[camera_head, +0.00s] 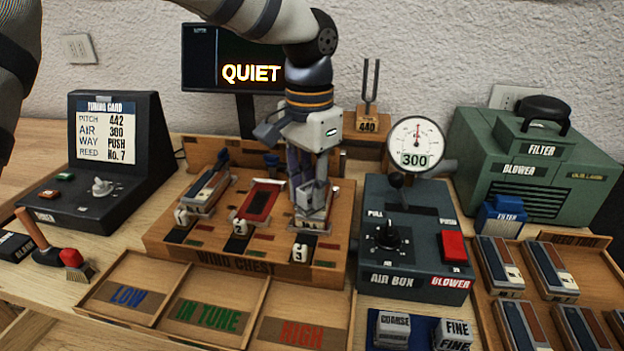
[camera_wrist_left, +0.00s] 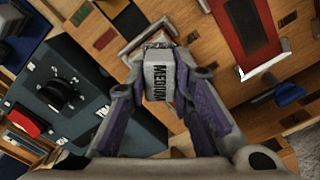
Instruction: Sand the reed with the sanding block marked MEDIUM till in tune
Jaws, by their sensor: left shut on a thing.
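My left gripper (camera_head: 312,190) points down over slot 3 of the wind chest (camera_head: 225,262). In the left wrist view the left gripper (camera_wrist_left: 160,92) is shut on a pale grey block marked MEDIUM (camera_wrist_left: 158,72). A reed plate (camera_head: 310,224) shows just below the fingers at slot 3, partly hidden; whether the block touches it, I cannot tell. The monitor (camera_head: 225,60) reads QUIET. The tuning card (camera_head: 106,133) shows pitch 442, way PUSH and reed No. 7. My right gripper is out of view.
The air box (camera_head: 415,235) and its gauge (camera_head: 415,147), reading 300, stand right of the chest. COARSE (camera_head: 392,328) and FINE (camera_head: 452,334) blocks sit in front. Trays LOW (camera_head: 150,270), IN TUNE and HIGH look empty. A reed tray (camera_head: 600,262) is at right.

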